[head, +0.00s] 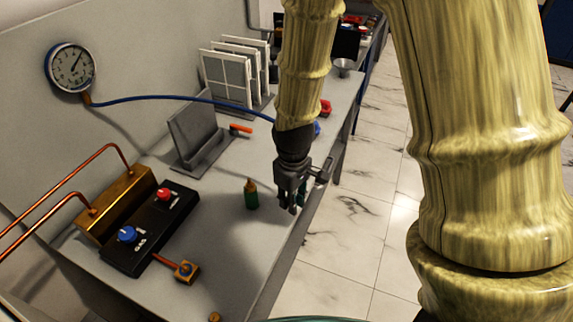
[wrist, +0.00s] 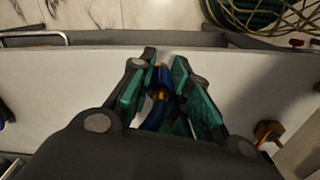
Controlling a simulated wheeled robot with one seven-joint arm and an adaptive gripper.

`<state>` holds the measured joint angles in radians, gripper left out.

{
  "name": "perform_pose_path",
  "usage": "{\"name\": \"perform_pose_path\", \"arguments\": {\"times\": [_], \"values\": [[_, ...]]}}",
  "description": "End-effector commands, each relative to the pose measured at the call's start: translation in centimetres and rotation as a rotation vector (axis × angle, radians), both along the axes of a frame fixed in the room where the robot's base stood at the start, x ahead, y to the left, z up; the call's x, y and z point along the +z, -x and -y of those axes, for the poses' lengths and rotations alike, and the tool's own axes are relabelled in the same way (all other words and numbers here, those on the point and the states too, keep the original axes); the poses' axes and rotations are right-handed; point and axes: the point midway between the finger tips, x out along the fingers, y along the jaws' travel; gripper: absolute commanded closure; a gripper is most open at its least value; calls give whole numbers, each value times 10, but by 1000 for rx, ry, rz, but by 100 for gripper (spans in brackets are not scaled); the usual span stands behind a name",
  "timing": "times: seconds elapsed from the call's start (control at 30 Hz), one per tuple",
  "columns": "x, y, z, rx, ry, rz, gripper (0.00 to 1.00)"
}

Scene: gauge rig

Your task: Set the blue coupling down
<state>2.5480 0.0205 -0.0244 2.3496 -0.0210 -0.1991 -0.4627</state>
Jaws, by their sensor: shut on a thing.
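My gripper (head: 292,200) is over the right part of the grey bench in the head view, pointing down near the bench's front edge. In the wrist view my gripper (wrist: 165,62) has its green-padded fingers closed around a blue piece with a brass-coloured part, which I take for the blue coupling (wrist: 162,76). The fingers hide much of it, and I cannot make it out in the head view. I cannot tell whether its lower end touches the bench.
A black panel (head: 150,228) with red and blue knobs, and a brass block (head: 186,271), are further left. A blue hose (head: 180,98) runs from the gauge (head: 70,67) behind my arm. Bare bench lies around the bottle.

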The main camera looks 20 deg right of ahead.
Motion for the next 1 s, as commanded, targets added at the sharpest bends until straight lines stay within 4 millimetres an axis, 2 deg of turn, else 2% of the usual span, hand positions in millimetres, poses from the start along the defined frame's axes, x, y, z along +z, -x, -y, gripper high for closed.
{"name": "perform_pose_path", "arguments": {"times": [0.17,0.7,0.9,1.0], "values": [[1,-9,5,12,-2,1,100],[-8,-102,59,15,-2,1,100],[-12,-128,77,15,-1,2,100],[-13,-134,81,14,-1,0,100]]}}
